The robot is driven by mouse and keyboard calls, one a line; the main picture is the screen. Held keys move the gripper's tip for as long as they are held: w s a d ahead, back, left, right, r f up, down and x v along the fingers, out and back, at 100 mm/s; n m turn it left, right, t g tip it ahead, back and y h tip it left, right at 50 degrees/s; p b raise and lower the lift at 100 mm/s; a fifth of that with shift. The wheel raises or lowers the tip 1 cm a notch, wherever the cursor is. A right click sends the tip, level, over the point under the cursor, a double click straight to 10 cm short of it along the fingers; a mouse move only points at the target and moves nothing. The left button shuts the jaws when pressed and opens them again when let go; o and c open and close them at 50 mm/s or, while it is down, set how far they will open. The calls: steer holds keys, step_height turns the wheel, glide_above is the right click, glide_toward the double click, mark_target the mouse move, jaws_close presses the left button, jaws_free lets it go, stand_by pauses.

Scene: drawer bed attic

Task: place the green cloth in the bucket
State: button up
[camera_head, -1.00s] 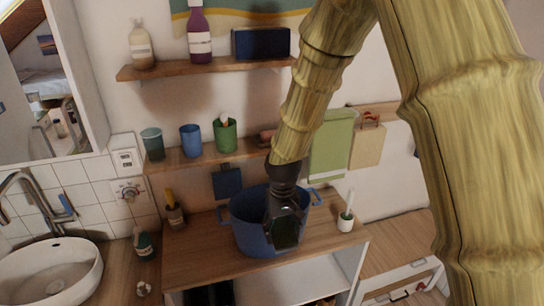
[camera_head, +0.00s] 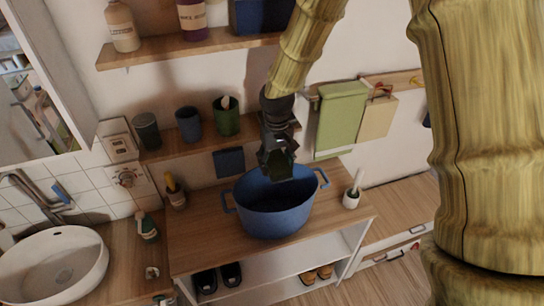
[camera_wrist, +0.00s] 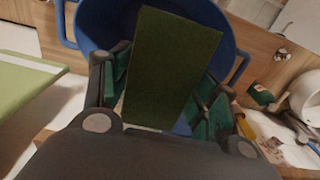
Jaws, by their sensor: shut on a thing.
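The blue bucket (camera_head: 274,208), with two side handles, stands on the wooden counter. My gripper (camera_head: 279,168) is above the back part of its opening, pointing down. In the wrist view my gripper (camera_wrist: 165,100) is shut on a flat dark green piece, the green cloth (camera_wrist: 172,65), which hangs over the bucket (camera_wrist: 95,25). In the head view the cloth is dark and hard to tell from the fingers. A lighter green cloth (camera_head: 341,118) hangs on the wall rail to the right.
A white cup with a brush (camera_head: 352,194) stands right of the bucket. A shelf with cups (camera_head: 189,124) is behind. A sink (camera_head: 52,262) is at the left.

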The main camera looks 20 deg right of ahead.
steer(key=shift+s+d+f, duration=0.15)
steer(key=shift+s+f, duration=0.1)
steer(key=shift+s, duration=0.15)
steer(key=shift+s+d+f+b, duration=0.15)
steer(key=shift+f+b, duration=0.15)
steer(key=shift+b, duration=0.2)
step_height(320, 180, down, 9)
steer(key=w+b, duration=0.1)
steer(key=b, duration=0.5)
steer(key=shift+w+f, duration=0.2)
steer(key=shift+w, duration=0.05)
